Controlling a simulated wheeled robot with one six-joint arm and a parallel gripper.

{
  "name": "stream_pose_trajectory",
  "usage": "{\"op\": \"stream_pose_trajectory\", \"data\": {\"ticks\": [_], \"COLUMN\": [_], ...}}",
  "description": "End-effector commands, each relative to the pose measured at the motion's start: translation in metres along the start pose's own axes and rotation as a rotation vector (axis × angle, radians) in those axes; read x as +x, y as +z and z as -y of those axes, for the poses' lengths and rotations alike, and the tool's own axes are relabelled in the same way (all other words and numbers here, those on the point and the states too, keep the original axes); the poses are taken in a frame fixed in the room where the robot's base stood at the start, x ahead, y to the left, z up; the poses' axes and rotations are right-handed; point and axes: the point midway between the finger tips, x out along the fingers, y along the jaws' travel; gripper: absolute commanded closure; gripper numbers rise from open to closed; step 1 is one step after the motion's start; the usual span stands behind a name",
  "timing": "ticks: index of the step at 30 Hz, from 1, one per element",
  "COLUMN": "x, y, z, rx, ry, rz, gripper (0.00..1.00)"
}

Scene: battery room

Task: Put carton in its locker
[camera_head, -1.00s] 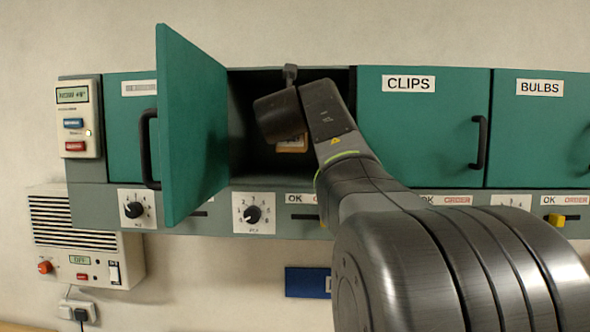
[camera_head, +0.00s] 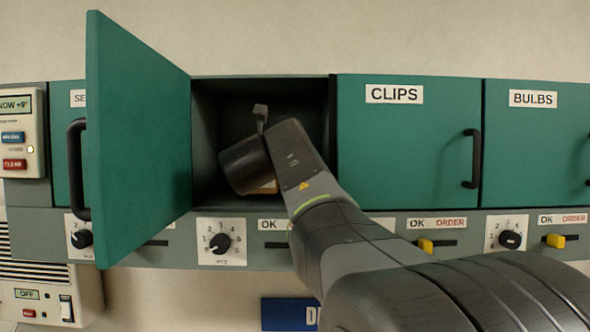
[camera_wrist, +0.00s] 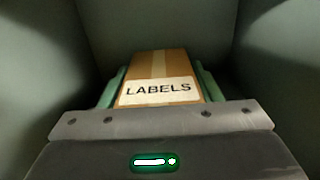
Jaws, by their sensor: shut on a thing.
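The carton (camera_wrist: 160,68) is brown with a tape strip and a white label reading LABELS. In the wrist view it lies between the two green fingers of my gripper (camera_wrist: 160,88), which is shut on it. Grey inner walls of the locker surround it there. In the head view my gripper reaches into the open locker (camera_head: 212,125), and only a small tan bit of the carton (camera_head: 268,187) shows below my wrist. The locker's green door (camera_head: 140,140) is swung open to the left. Whether the carton touches the locker floor cannot be told.
Shut green lockers marked CLIPS (camera_head: 400,150) and BULBS (camera_head: 540,160) stand to the right. A strip of dials and yellow sliders (camera_head: 425,245) runs below. A control panel (camera_head: 22,130) is at the left. The open door's edge projects towards me, left of my arm.

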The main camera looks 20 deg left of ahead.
Motion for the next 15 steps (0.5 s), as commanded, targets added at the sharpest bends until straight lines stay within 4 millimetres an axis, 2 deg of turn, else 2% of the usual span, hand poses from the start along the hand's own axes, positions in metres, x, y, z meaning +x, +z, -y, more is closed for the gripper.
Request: {"op": "stream_pose_trajectory", "data": {"ticks": [3, 14, 15], "x": [0.000, 0.000, 0.000], "y": [-0.016, -0.020, -0.020], "z": [0.000, 0.000, 0.000], "rx": [0.000, 0.000, 0.000], "ry": [0.001, 0.001, 0.000], "rz": [0.000, 0.001, 0.000], "gripper": [0.76, 0.76, 0.34]}}
